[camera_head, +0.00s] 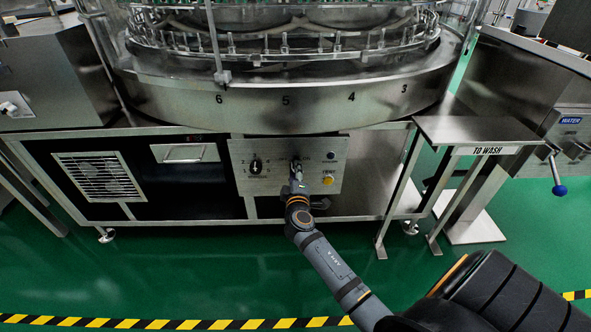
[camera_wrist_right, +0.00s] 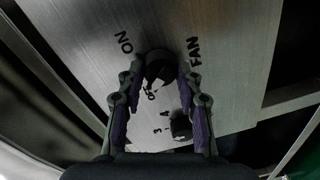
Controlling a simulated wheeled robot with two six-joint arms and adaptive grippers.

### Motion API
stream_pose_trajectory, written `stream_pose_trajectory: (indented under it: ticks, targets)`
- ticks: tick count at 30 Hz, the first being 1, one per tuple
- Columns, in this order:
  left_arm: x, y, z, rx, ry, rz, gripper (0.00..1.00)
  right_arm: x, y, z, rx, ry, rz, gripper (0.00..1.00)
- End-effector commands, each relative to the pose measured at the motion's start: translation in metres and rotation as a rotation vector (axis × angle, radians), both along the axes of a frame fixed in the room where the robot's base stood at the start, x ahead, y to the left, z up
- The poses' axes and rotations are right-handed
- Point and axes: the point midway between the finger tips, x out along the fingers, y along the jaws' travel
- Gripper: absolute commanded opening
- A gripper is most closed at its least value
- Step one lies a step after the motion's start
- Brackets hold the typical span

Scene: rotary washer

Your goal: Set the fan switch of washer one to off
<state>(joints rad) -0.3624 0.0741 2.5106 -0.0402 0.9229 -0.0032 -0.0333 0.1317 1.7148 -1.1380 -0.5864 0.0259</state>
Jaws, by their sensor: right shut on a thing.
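The steel control panel (camera_head: 234,150) is on the front of the washer, below its round drum. My right gripper (camera_head: 296,168) is at the middle of the panel and covers most of the switch there. In the right wrist view, my right gripper (camera_wrist_right: 162,75) is shut on the black fan switch (camera_wrist_right: 158,66), with one finger on each side. The printed words ON and FAN show beside the fingers. My left gripper is not in view.
A black numbered dial (camera_head: 255,166) sits left of the switch, and it shows close below the switch in the right wrist view (camera_wrist_right: 181,126). A yellow button (camera_head: 327,180) and a dark button (camera_head: 331,155) are to the right. A steel side table (camera_head: 470,130) stands further right.

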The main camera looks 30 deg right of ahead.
Motion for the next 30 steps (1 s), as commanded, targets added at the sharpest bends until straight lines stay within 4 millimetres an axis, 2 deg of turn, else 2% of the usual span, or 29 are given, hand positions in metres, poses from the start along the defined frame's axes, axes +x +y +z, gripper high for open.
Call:
stream_pose_trajectory:
  ticks: [10, 26, 27, 30]
  targets:
    - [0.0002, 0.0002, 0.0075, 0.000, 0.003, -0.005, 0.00, 0.0003, 0.0004, 0.0001, -0.112, 0.070, 0.000, 0.04]
    - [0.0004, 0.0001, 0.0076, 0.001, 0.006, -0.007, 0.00, 0.0003, 0.0004, -0.0007, -0.135, 0.083, 0.000, 0.04]
    - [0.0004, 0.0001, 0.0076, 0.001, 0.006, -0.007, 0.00, 0.0003, 0.0004, -0.0007, -0.135, 0.083, 0.000, 0.37]
    - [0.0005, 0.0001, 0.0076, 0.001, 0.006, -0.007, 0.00, 0.0003, 0.0003, -0.0006, -0.134, 0.082, 0.000, 0.50]
